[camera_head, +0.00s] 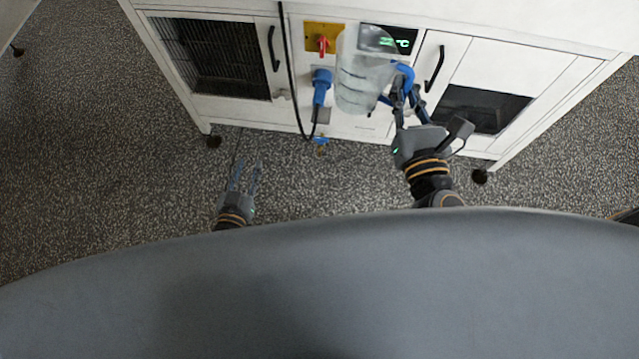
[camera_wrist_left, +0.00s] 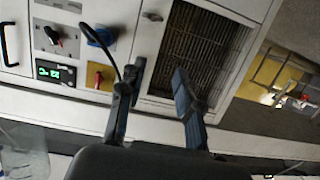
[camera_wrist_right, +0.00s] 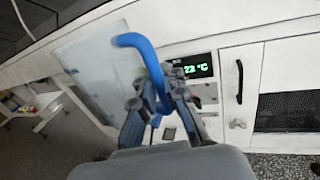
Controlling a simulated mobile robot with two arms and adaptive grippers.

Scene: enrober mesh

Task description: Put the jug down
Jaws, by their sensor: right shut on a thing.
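The jug (camera_head: 362,80) is clear, with a blue handle (camera_head: 404,77). In the head view it is held in the air in front of the white machine, at the height of its front panel as seen from above. My right gripper (camera_head: 409,98) is shut on the blue handle, which also shows between the fingers in the right wrist view (camera_wrist_right: 143,55). The clear wall of the jug (camera_wrist_right: 100,68) is left of the handle there. My left gripper (camera_head: 245,178) is open and empty, low and left of the jug; its spread fingers show in the left wrist view (camera_wrist_left: 155,98).
The white machine (camera_head: 460,55) has a vent grille, door handles, a red switch (camera_head: 322,44), a blue plug (camera_head: 321,86) with a black cable and a green temperature display (camera_head: 394,42). It stands on castors. The speckled floor (camera_head: 110,190) around it is clear.

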